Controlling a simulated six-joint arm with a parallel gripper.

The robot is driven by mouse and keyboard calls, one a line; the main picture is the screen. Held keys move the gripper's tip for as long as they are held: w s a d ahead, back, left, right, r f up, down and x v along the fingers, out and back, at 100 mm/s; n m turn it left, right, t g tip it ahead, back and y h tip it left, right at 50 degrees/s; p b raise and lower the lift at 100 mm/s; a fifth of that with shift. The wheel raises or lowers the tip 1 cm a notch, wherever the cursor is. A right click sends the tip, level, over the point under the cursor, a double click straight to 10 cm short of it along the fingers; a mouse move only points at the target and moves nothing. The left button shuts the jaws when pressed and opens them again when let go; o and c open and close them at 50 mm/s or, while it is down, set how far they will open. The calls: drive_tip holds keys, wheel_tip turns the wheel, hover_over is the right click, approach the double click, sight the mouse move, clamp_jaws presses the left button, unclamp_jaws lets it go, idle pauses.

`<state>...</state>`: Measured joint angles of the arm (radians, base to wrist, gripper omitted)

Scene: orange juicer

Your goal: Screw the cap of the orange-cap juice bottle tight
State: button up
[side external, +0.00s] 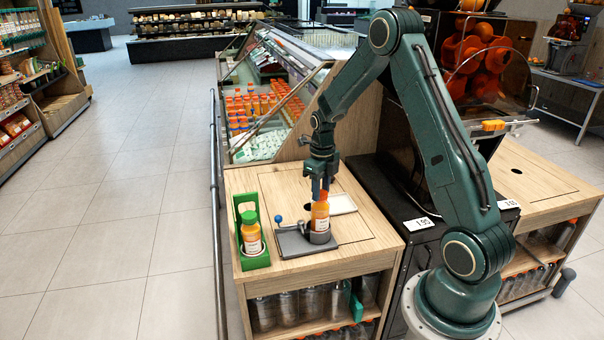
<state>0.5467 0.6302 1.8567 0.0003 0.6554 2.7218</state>
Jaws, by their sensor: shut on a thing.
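An orange juice bottle (320,215) with a white label stands upright in a grey fixture (293,243) on the wooden counter. The fixture has a flat plate, a round cup at the bottle's base and a lever with a blue ball knob (279,219). My gripper (322,191) points straight down over this bottle and is shut on its orange cap, which the fingers mostly cover. Whether the cap sits level on the neck is too small to tell. A second orange juice bottle (251,237) stands in a green holder (240,205) to the left.
A white tray (342,203) lies behind the fixture, near a dark opening in the counter. The wooden counter top (350,245) is bare to the right of the fixture. A chilled display with several orange-capped bottles (245,106) stands behind. A dark juicer cabinet is at right.

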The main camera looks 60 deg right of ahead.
drive_tip(key=shift+m, duration=0.8)
drive_tip(key=o, duration=1.6)
drive_tip(key=shift+c, duration=0.2)
drive_tip(key=shift+r, duration=0.15)
drive_tip(key=shift+r, duration=2.85)
